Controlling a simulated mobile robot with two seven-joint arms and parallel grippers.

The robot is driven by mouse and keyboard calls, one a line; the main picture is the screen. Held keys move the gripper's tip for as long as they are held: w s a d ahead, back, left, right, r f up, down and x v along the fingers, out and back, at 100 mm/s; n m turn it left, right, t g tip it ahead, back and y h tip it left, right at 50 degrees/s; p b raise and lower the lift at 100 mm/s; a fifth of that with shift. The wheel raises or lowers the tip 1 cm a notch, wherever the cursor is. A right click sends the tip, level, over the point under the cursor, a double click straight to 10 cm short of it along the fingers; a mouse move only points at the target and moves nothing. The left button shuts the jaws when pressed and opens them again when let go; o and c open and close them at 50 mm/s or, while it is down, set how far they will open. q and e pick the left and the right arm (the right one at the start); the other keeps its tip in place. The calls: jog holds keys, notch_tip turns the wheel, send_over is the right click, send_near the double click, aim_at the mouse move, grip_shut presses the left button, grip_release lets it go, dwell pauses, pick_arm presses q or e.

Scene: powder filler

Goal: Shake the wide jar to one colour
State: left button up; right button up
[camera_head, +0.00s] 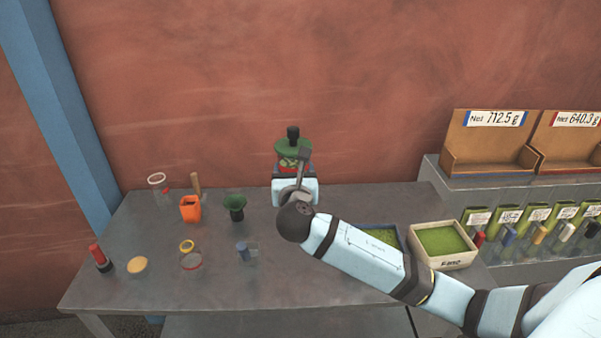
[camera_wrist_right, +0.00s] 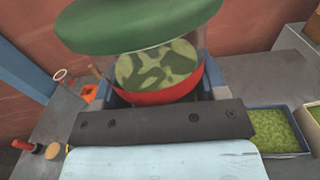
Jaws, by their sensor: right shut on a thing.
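The wide jar (camera_wrist_right: 157,67) is clear with a green lid (camera_wrist_right: 140,22) and a red band around its base. Its contents show patches of light and dark green, not one even colour. In the head view the jar (camera_head: 291,162) is held up above the back of the table, partly hidden by my right arm, with a dark knob or stopper above its green lid. My left gripper is not in view.
A blue tray (camera_head: 378,236) and a cream tray (camera_head: 443,243) of green powder lie at right. Shelved bins (camera_head: 488,150) stand beyond.

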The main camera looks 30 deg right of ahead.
jog(key=d, duration=0.7)
jog(key=a, duration=0.5)
jog(key=shift+a, duration=0.1)
